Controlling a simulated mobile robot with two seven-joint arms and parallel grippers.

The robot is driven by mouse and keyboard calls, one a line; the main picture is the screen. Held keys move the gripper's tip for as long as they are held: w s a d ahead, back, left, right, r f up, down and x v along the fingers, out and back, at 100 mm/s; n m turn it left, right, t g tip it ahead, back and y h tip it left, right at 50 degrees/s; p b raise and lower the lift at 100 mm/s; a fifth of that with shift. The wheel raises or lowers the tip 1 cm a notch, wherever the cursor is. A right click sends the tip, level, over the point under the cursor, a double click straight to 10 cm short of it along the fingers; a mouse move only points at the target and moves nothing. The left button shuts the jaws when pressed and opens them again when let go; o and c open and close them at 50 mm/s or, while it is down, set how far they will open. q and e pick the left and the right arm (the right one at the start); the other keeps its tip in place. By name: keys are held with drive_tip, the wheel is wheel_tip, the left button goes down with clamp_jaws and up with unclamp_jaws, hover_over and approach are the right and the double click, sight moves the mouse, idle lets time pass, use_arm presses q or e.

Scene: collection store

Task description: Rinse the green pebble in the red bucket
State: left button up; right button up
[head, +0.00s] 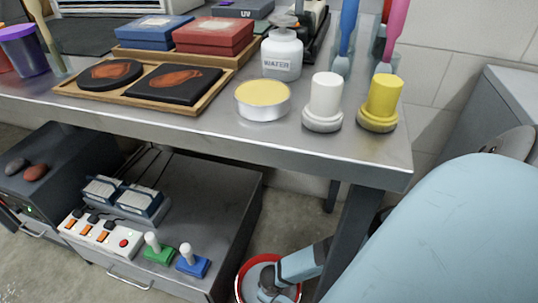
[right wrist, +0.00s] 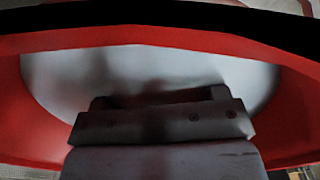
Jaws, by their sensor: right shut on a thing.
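The red bucket (head: 241,284) stands on the floor beside the lower cabinet, with pale grey content inside its rim. My right gripper (head: 268,287) reaches down into it, pointing at the inside. In the right wrist view the bucket's red wall (right wrist: 30,115) surrounds my right gripper (right wrist: 160,97), which is over or in the pale content. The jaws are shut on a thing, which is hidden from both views. No green pebble shows anywhere else; I take it to be the held thing. My left gripper is out of view.
A grey pebble (head: 16,166) and a reddish-brown pebble (head: 36,172) lie on a dark box at left. The steel table (head: 225,135) overhangs the cabinet (head: 215,190); its leg (head: 350,235) stands close to the bucket. The table holds a WATER jar (head: 282,55) and trays.

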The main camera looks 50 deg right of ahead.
drive_tip(key=shift+w+a+r, duration=0.1)
drive_tip(key=shift+w+a, duration=0.2)
drive_tip(key=shift+w, duration=0.4)
drive_tip(key=shift+w+a, duration=0.3)
drive_tip(key=shift+w, duration=0.35)
drive_tip(key=shift+s+d, duration=0.1)
drive_tip(key=shift+s, duration=0.05)
drive_tip(key=shift+s+d, duration=0.25)
drive_tip(key=shift+s, duration=0.25)
drive_tip(key=shift+s+d+p, duration=0.25)
drive_tip(key=shift+s+p, duration=0.05)
drive_tip(key=shift+s, duration=0.4)
drive_tip(key=shift+w, duration=0.1)
